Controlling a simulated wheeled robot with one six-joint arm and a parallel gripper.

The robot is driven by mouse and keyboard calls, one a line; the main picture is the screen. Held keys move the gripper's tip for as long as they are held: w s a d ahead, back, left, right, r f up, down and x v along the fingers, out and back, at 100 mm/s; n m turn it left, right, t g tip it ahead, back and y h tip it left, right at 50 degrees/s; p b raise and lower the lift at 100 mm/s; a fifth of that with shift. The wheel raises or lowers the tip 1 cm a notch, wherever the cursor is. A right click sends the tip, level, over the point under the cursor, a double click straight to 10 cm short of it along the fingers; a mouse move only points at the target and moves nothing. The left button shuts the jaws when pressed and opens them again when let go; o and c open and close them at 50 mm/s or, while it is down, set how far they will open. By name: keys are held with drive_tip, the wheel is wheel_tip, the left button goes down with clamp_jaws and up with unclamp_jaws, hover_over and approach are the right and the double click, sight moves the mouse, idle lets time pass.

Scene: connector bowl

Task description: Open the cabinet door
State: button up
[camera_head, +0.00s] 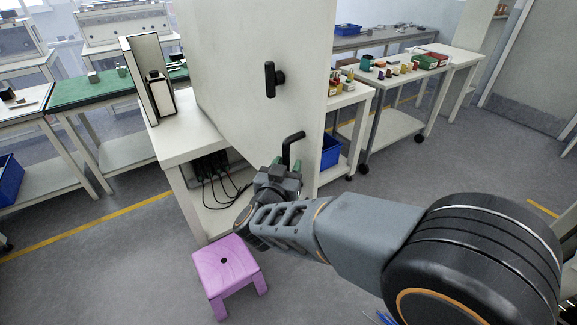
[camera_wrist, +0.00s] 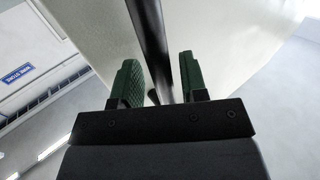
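The white cabinet door (camera_head: 235,75) stands tall in the middle of the head view. It carries a black knob-like handle (camera_head: 271,79) higher up and a black bent handle (camera_head: 291,147) lower down. My gripper (camera_head: 282,165) is at the lower handle, low on the door. In the wrist view, my gripper's green fingers (camera_wrist: 160,75) are apart, with the dark handle bar (camera_wrist: 152,40) running between them. Gaps show on both sides of the bar, so the fingers look open around it. The handle's lower end is hidden in the head view. Whether the door is ajar is unclear.
A purple stool (camera_head: 226,264) stands on the floor left of my arm. A white table (camera_head: 180,143) with dark cables under it adjoins the door's left side. A shelf cart (camera_head: 395,125) with small items stands at the right. Floor is open at the far right.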

drive_tip(key=shift+o, duration=0.2)
drive_tip(key=shift+s+a+r, duration=0.1)
drive_tip(key=shift+s+a, duration=0.05)
drive_tip(key=shift+s, duration=0.05)
drive_tip(key=v, duration=1.3)
drive_tip(key=shift+s, duration=0.25)
